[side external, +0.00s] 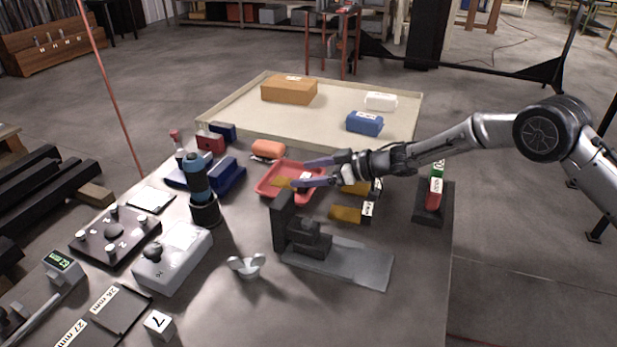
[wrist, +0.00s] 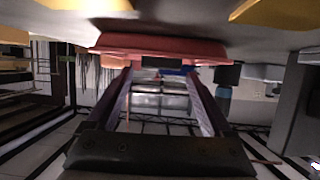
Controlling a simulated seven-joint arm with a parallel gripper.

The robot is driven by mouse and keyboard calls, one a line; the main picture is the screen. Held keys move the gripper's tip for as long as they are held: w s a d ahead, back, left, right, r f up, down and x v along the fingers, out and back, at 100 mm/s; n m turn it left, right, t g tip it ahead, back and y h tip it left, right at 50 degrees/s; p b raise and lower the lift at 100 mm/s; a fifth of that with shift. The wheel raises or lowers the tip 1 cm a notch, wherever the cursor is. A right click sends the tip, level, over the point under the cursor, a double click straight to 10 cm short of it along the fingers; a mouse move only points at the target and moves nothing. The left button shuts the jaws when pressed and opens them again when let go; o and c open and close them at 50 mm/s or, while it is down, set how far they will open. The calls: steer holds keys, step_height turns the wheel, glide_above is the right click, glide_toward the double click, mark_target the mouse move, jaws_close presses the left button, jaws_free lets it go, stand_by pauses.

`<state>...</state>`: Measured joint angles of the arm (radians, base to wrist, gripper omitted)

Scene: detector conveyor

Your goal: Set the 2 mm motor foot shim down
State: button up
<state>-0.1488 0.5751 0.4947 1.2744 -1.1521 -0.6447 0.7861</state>
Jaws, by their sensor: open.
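My gripper (side external: 299,173) is open, its two purple fingers reaching left over the shallow red tray (side external: 263,191). A yellow shim piece (side external: 281,182) shows in the tray by the fingertips, with a white tag close by. A second yellow shim (side external: 345,214) with a white label lies on the table in front of the tray. A third (side external: 356,188) lies partly hidden below my gripper. I cannot read which is the 2 mm one. In the wrist view the fingers (wrist: 159,76) are apart with nothing between them, and the red tray (wrist: 160,46) crosses beyond their tips.
A dark clamp fixture on a grey plate (side external: 360,268) stands just in front. A dark-blue cylindrical tool (side external: 197,180) stands left of the tray. An orange rounded piece (side external: 268,149) lies behind it. A beige-walled bin (side external: 330,142) with boxes is at the back.

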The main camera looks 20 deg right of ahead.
steer(key=v, duration=0.7)
steer(key=shift+s+d, duration=0.2)
steer(key=s+d+r+m+t+h, duration=0.35)
steer(key=d+r+h, duration=0.25)
steer(key=d+r, duration=0.55)
steer(key=s+d+r+m+g+h, duration=0.1)
steer(key=s+d+r+m+h, duration=0.15)
steer(key=s, duration=0.25)
steer(key=s+d+r+m+g+h, duration=0.1)
steer(key=s+d+r, duration=0.15)
steer(key=s, duration=0.35)
steer(key=s+f+m+g, duration=0.1)
steer(key=s+f+g, duration=0.1)
steer(key=s, duration=1.2)
steer(key=s+f+m+g, duration=0.1)
steer(key=s+f+g, duration=0.2)
steer(key=s, duration=1.1)
step_height(320, 180, down, 2)
steer(key=shift+s+d+f, duration=0.2)
steer(key=shift+s+d, duration=0.05)
steer(key=shift+s, duration=0.05)
